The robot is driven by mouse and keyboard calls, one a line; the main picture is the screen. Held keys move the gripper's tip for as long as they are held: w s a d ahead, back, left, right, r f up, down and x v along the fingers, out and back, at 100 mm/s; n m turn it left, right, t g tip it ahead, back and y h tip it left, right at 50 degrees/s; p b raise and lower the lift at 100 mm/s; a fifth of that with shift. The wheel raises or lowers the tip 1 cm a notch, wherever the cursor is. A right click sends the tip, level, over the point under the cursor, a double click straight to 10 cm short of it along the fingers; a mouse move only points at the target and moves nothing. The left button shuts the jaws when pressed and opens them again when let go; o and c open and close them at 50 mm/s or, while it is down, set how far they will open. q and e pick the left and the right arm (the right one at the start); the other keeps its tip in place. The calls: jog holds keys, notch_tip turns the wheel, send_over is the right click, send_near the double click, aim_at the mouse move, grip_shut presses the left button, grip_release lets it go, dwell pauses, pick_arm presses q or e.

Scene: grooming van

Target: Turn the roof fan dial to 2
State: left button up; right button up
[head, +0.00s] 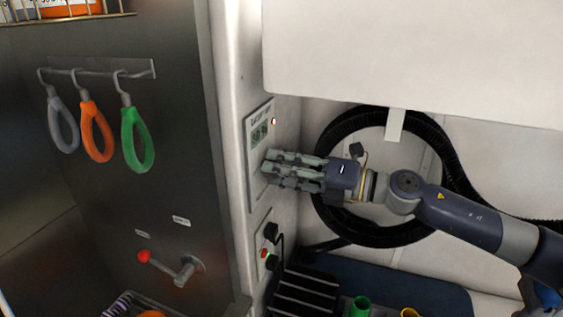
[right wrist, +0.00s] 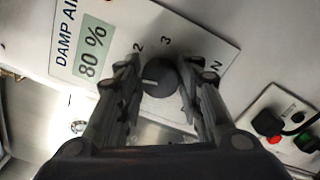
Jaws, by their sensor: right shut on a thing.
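The round dark dial (right wrist: 162,77) sits on a white panel (right wrist: 205,42) and shows in the right wrist view. My right gripper (right wrist: 158,68) has its fingers on both sides of the dial and is shut on it. A pale pointer mark on the dial's face points toward the left finger. The numerals 2 and 3 show beyond the dial; other marks are partly covered by the fingers. In the head view my right gripper (head: 268,169) reaches to the panel (head: 259,122) from the right and hides the dial. My left gripper is not in view.
The panel's display (right wrist: 92,50) reads 80 % beside the words DAMP AIR. A small box with red and green buttons (head: 264,254) is below the panel. A black hose (head: 437,135) coils behind my arm. Coloured loops (head: 97,132) and a red-knobbed lever (head: 145,256) are at left.

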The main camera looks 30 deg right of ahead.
jog(key=shift+d+m+p, duration=0.1)
jog(key=shift+m+p, duration=2.35)
jog(key=shift+m, duration=1.35)
jog(key=shift+f, duration=0.1)
jog(key=o, duration=1)
jog(key=shift+o, duration=0.2)
jog(key=shift+s+f, duration=0.1)
jog(key=v, duration=1.1)
jog(key=shift+s+d, duration=0.25)
jog(key=shift+d, duration=0.1)
